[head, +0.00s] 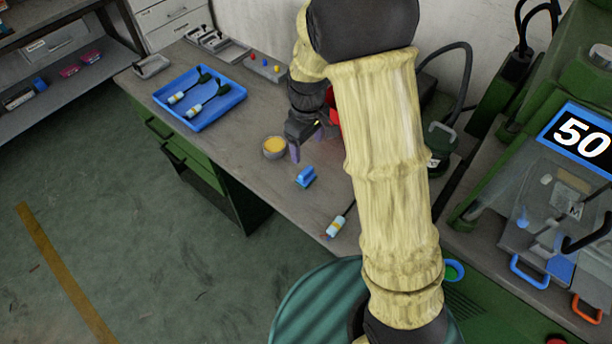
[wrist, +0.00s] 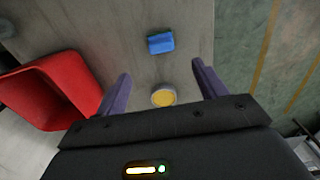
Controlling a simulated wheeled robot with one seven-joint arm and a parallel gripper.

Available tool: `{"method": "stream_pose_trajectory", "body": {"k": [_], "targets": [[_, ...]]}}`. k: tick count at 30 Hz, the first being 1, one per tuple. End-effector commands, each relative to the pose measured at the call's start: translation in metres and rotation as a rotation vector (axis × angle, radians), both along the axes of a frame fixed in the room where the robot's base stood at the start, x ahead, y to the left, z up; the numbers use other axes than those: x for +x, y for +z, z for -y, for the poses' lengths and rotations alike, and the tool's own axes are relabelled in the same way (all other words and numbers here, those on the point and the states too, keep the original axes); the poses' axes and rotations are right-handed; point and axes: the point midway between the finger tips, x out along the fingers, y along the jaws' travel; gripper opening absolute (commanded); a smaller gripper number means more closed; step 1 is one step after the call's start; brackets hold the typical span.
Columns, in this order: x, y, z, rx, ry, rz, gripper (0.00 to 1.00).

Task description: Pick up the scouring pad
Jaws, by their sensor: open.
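A small blue block with a raised top (head: 306,177), which looks like the scouring pad, lies on the grey workbench near its front edge. In the wrist view the blue block (wrist: 160,43) is beyond the fingertips, roughly centred between them. My gripper (head: 306,142) is open and empty, above the bench and behind the block in the head view. Its two purple fingers (wrist: 161,74) point down toward the bench. A round dish with yellow contents (head: 274,148) stands beside the gripper; in the wrist view the dish (wrist: 163,96) shows between the fingers.
A red bin (wrist: 45,92) is left of the fingers in the wrist view. Another cabled connector (head: 337,226) lies near the front edge. My arm hides part of the bench.

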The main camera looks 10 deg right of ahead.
Motion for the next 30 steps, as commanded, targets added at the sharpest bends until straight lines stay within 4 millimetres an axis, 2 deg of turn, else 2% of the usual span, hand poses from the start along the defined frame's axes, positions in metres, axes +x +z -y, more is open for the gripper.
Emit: {"method": "stream_pose_trajectory", "body": {"k": [6,12,25,30], "targets": [[-0.001,-0.04,0.0,-0.001,-0.001,-0.004,0.71],[0.0,-0.068,0.0,0.0,-0.001,-0.003,0.71],[0.0,-0.075,0.0,0.0,0.0,0.0,0.71],[-0.001,-0.09,-0.002,-0.001,-0.001,-0.004,0.71]]}}
